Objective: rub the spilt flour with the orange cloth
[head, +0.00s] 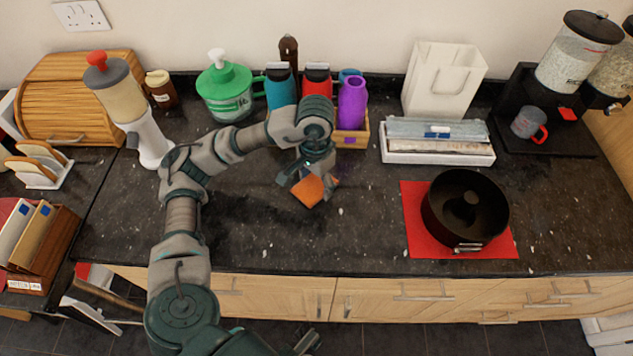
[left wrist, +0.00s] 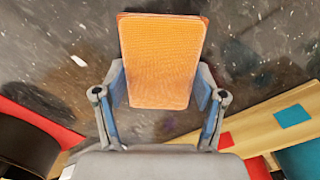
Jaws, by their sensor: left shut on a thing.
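The orange cloth (head: 308,192) is a flat, block-like pad. It is held between the fingers of my left gripper (head: 305,176), low over the dark counter left of the picture's middle. In the left wrist view the cloth (left wrist: 161,55) stands out between both fingers of the left gripper (left wrist: 161,88), which press on its sides. I cannot tell whether the cloth touches the counter. White flecks are scattered over the counter, but I cannot tell spilt flour from the stone's own specks.
A black pan (head: 465,207) stands on a red mat (head: 415,248) at the right. A white tray (head: 440,157) lies behind it. Bottles in a wooden box (head: 352,138) stand just behind the gripper. The counter in front, between gripper and mat, is clear.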

